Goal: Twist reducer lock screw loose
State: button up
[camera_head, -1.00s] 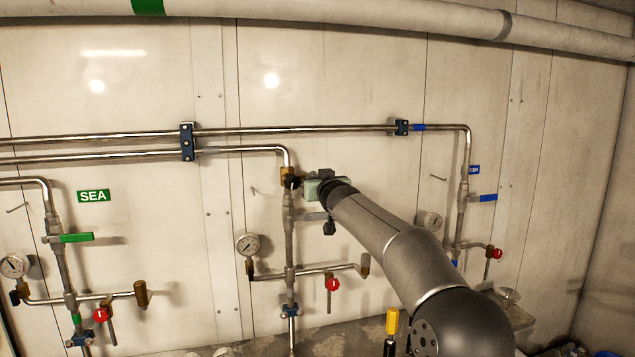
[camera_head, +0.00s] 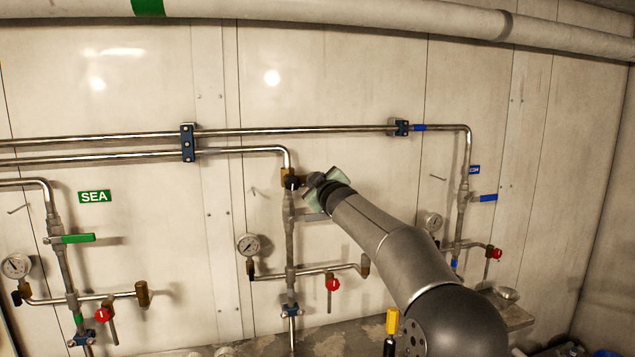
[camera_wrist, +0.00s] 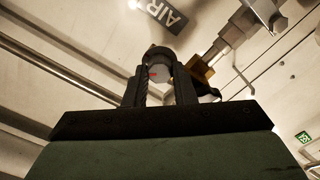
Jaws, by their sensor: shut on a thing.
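The brass reducer (camera_head: 286,172) sits on the middle pipe, just under the bend, with a dark knob on its front. In the wrist view the brass body (camera_wrist: 199,70) shows just beyond and right of my fingers. My gripper (camera_wrist: 158,84) is at the reducer's right side in the head view (camera_head: 302,182). Its two dark fingers are shut on a round grey lock screw (camera_wrist: 159,66) with a small red mark. The fingers hide part of the screw, so I cannot tell how far it is turned.
A grey valve lever (camera_head: 312,217) is just below my gripper. A pressure gauge (camera_head: 248,245) and a red valve knob (camera_head: 333,284) are lower on the same pipe. Horizontal pipes (camera_head: 330,131) run above.

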jog(key=n, duration=0.9)
jog(key=shift+f, duration=0.1)
jog(key=shift+n, duration=0.4)
jog(key=o, duration=1)
